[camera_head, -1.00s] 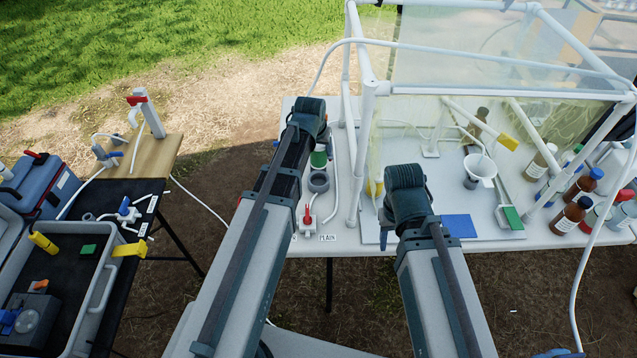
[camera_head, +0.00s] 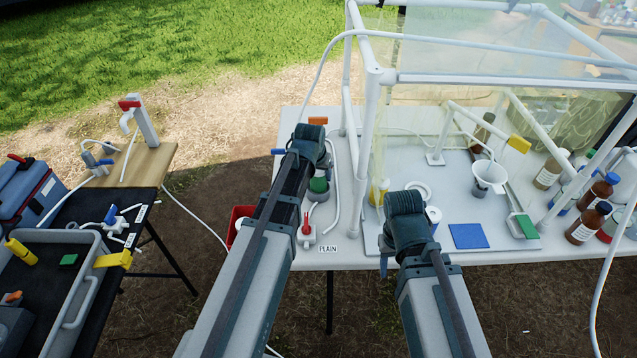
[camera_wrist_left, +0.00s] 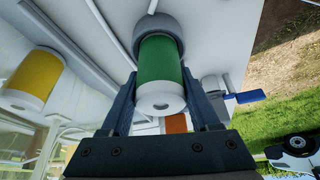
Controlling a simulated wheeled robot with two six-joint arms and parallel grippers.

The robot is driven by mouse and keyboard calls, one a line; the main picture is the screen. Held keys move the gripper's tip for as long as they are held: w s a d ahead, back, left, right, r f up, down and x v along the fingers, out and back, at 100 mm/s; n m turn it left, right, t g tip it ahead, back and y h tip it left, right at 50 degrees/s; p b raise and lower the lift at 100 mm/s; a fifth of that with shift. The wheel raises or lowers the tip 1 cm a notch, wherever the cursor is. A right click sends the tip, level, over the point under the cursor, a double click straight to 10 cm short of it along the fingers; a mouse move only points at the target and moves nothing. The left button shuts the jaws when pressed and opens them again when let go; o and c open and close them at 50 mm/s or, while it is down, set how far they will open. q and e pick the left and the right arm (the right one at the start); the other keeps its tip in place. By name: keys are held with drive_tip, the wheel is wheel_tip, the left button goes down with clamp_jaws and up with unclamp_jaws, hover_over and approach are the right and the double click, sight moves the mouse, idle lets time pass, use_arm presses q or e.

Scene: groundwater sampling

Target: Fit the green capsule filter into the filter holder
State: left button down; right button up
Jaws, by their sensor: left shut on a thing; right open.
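The green capsule filter (camera_head: 319,184) is upright over the front table, with its far end at the grey ring-shaped filter holder (camera_head: 324,195). In the left wrist view the green filter (camera_wrist_left: 160,62) has a white near end, and its other end meets the holder's ring (camera_wrist_left: 150,32), which appears to surround it. How deep it sits I cannot tell. My left gripper (camera_wrist_left: 158,88) is shut on the filter, one finger on each side. In the head view its fingers are mostly hidden. My right gripper (camera_head: 388,262) is open at the table's front edge, apart from the filter.
A red-handled valve (camera_head: 306,232) and PLAIN label stand in front of the holder. A white hose curves right of it. A yellow filter (camera_wrist_left: 35,78) stands nearby. The white frame post (camera_head: 368,130) is close on the right. An orange-topped thing (camera_head: 318,121) stands behind.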

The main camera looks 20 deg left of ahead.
use_arm(q)
drive_tip(key=shift+f+b, duration=0.35)
drive_tip(key=shift+f, duration=0.5)
use_arm(e)
drive_tip(key=shift+f, duration=0.9)
use_arm(q)
drive_tip(key=shift+f, duration=0.2)
drive_tip(key=shift+c, duration=0.6)
unclamp_jaws()
use_arm(e)
drive_tip(key=shift+f, duration=0.1)
use_arm(q)
drive_tip(key=shift+r, duration=0.15)
drive_tip(key=shift+r, duration=0.15)
drive_tip(key=p+v, duration=1.1)
drive_tip(key=v, duration=0.1)
use_arm(e)
wheel_tip(320, 180, up, 11)
drive_tip(key=shift+r, duration=0.2)
